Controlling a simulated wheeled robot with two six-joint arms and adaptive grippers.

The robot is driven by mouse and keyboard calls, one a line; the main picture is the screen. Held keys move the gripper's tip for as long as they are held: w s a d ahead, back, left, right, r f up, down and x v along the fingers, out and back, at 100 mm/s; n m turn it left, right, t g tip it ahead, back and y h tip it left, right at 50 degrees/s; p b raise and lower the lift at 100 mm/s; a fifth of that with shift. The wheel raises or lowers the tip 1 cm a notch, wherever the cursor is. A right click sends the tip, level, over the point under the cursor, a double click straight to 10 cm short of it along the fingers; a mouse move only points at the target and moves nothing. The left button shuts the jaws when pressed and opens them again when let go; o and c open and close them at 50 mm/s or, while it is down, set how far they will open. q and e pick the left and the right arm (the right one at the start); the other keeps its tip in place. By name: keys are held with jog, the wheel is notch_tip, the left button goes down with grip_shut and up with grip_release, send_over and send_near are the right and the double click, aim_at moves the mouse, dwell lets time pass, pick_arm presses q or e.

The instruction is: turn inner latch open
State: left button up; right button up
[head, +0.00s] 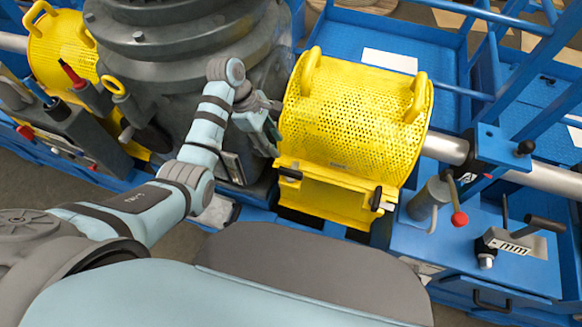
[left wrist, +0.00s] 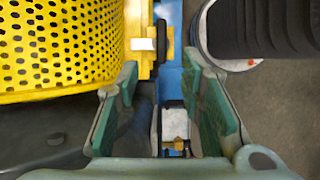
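The yellow perforated guard (head: 350,120) stands closed over the shaft right of the grey machine housing. Two dark latch handles show on its front lower edge: the inner latch (head: 289,173) at the left, nearer the housing, and the outer latch (head: 376,198) at the right. My left gripper (head: 268,125) is beside the guard's left end, above and left of the inner latch. In the left wrist view its fingers (left wrist: 167,85) are open with nothing between them. A latch with a dark handle (left wrist: 163,41) and pale block shows just beyond the fingertips, apart from them. My right gripper is out of view.
The grey housing (head: 180,45) is close to my left arm. A red-knobbed lever (head: 459,218) and a black-handled tool (head: 520,240) are on the blue bench at the right. Blue rails (head: 490,60) rise behind. Another yellow guard (head: 62,55) is at the far left.

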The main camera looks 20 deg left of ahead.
aim_at(290, 171)
pick_arm(q)
jog(key=b+x, duration=0.3)
jog(key=x, duration=1.1)
jog(key=shift+s+a+f+b, duration=0.1)
jog(key=shift+s+a+b, duration=0.1)
jog(key=shift+b, duration=0.15)
grip_shut()
